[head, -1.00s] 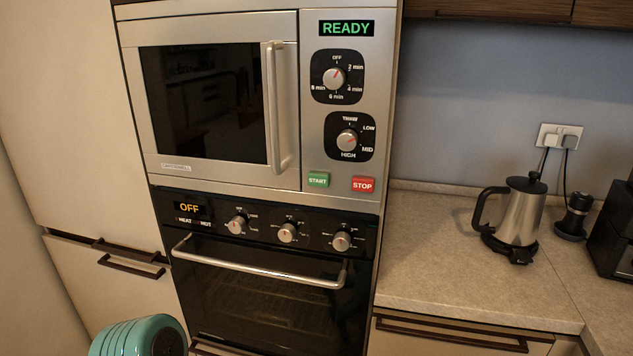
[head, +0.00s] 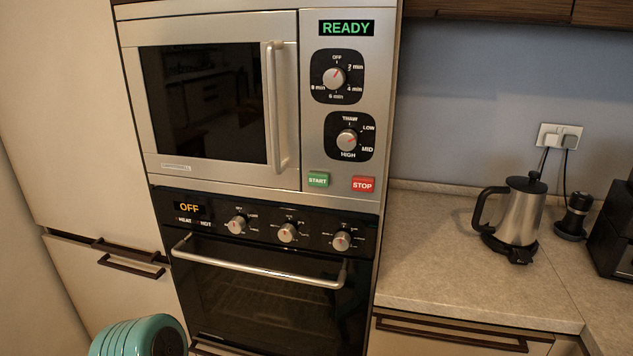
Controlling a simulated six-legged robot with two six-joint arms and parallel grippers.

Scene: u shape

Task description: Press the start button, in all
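The green START button (head: 318,180) sits at the lower left of the microwave's control panel, beside the red STOP button (head: 363,184). The microwave (head: 228,173) is built into a tall cabinet, and its door is shut. Its display (head: 346,28) reads READY in green. The upper knob (head: 334,78) is the timer, and its red mark points up and right, between OFF and 2 min. The lower knob (head: 347,140) is the power dial, marked THAW, LOW, MID and HIGH. Neither of my grippers is in view.
Below is an oven (head: 270,300) with a bar handle and a display reading OFF. To the right, a counter (head: 420,255) holds a steel kettle (head: 517,215) and dark appliances. A teal rounded object (head: 135,337) is at the bottom left.

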